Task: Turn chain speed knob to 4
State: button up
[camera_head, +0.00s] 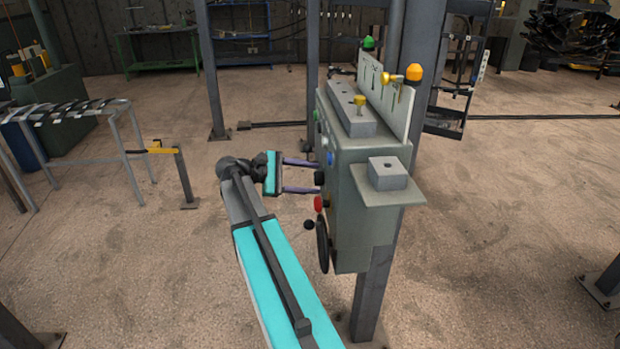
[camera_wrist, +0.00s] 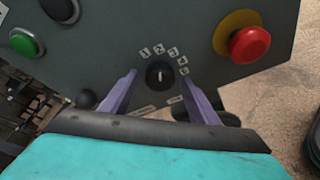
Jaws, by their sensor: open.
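The chain speed knob (camera_wrist: 159,74) is a small round black knob on the grey control panel (camera_wrist: 125,42). Printed numbers run in an arc above it and to its right in the wrist view. I cannot tell which number its pointer faces. My gripper (camera_wrist: 165,80) is open, with one purple finger on each side of the knob. The fingers look apart from the knob, with nothing held between them.
A red button on a yellow ring (camera_wrist: 249,44) sits right of the knob. A green button (camera_wrist: 26,43) and a black button (camera_wrist: 61,9) are at upper left. A black handwheel (camera_head: 322,244) stands below on the cabinet.

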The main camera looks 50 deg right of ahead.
jog(key=c, duration=1)
jog(key=shift+c, duration=0.2)
jog(key=shift+f, duration=0.1)
jog(key=m+h+b, duration=0.1)
jog(key=m+b, duration=0.2)
jog(key=b, duration=0.1)
jog(key=m+h+b, duration=0.1)
jog(key=m+b, duration=0.2)
jog(key=b, duration=0.1)
jog(key=f+m+t+h+b, duration=0.1)
jog(key=m+b, duration=0.2)
jog(key=b, duration=0.2)
jog(key=shift+s+a+h, duration=0.2)
jog(key=shift+h, duration=0.2)
jog(key=shift+r+m+t, duration=0.15)
jog(key=shift+m+t, duration=0.15)
jog(key=o, duration=1)
jog(key=shift+r, duration=0.1)
